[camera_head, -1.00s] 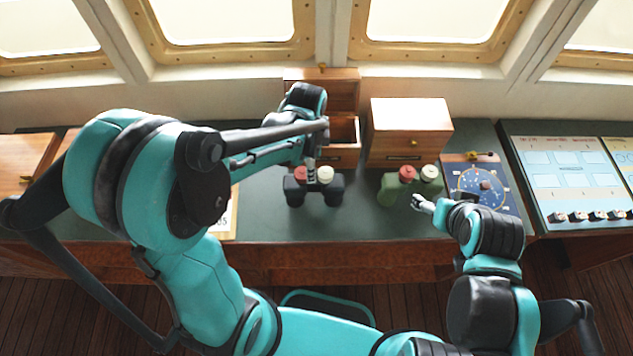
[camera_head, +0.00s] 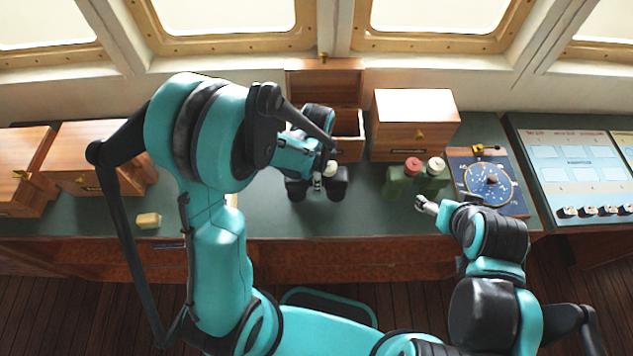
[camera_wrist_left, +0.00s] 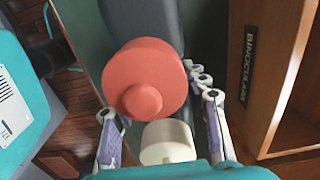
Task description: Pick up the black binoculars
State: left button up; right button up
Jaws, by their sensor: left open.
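The black binoculars (camera_head: 338,186) stand on the green desk top near its middle, partly hidden behind my left gripper. My left gripper (camera_head: 318,186) is open, right over them. In the left wrist view the open left gripper (camera_wrist_left: 160,130) has one finger on each side of the white eyepiece cap (camera_wrist_left: 167,142). The red cap (camera_wrist_left: 148,82) lies just beyond, with the dark binocular body (camera_wrist_left: 140,18) below it. I cannot tell whether the fingers touch. My right gripper (camera_head: 425,205) hangs near the desk's front, at the right; its jaw state is unclear.
Green binoculars (camera_head: 400,182) with red and white caps stand to the right. A wooden box (camera_head: 412,130) is behind them. An open wooden box (camera_head: 348,148), labelled BINOCULARS in the wrist view (camera_wrist_left: 249,65), is close behind the black pair. A yellow block (camera_head: 148,220) lies left.

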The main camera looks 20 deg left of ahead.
pick_arm(q)
jog(key=shift+f, duration=0.1)
jog(key=shift+c, duration=0.3)
grip_shut()
